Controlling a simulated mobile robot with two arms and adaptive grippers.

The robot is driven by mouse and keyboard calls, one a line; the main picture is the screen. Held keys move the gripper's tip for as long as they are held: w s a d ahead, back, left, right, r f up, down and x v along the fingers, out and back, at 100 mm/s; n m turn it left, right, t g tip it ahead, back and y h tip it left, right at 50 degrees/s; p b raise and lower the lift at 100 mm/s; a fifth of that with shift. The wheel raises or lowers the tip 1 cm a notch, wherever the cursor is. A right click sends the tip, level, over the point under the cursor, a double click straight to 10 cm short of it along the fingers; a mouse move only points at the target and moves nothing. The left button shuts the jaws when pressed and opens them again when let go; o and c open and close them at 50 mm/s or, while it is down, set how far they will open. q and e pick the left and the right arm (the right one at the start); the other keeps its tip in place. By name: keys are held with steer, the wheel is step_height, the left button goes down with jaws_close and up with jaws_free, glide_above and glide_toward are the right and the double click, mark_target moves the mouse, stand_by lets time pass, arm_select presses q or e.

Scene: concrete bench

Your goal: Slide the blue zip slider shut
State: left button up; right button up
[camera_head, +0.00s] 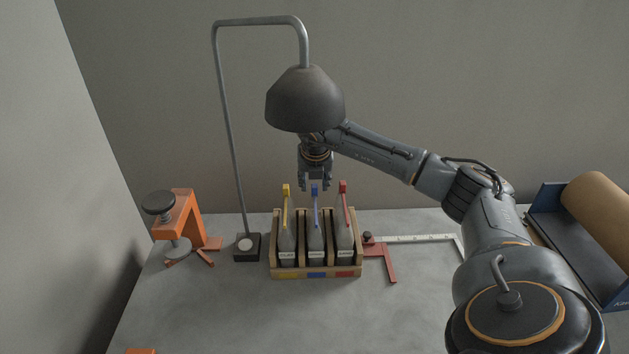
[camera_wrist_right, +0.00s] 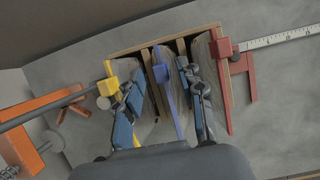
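A wooden rack (camera_head: 318,272) holds three grey pouches side by side, each with a coloured zip strip and slider. The blue slider (camera_head: 314,190) sits at the top of the middle pouch (camera_head: 315,239); it also shows in the wrist view (camera_wrist_right: 161,73) at one end of its blue strip. My right gripper (camera_head: 316,182) is directly above the middle pouch, pointing down. In the wrist view its two fingers (camera_wrist_right: 163,100) are apart, one on each side of the blue slider and strip; contact cannot be told. My left gripper is not in view.
A yellow slider (camera_head: 286,188) and a red slider (camera_head: 342,187) flank the blue one closely. A lamp (camera_head: 305,100) hangs over my right wrist. An orange clamp (camera_head: 187,215) stands left, a red-jawed measuring tool (camera_head: 385,262) and a paper roll (camera_head: 600,215) right.

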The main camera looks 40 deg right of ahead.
steer(key=shift+d+f, duration=0.1)
steer(key=shift+f, duration=0.15)
jaws_close()
steer(key=shift+f, duration=0.1)
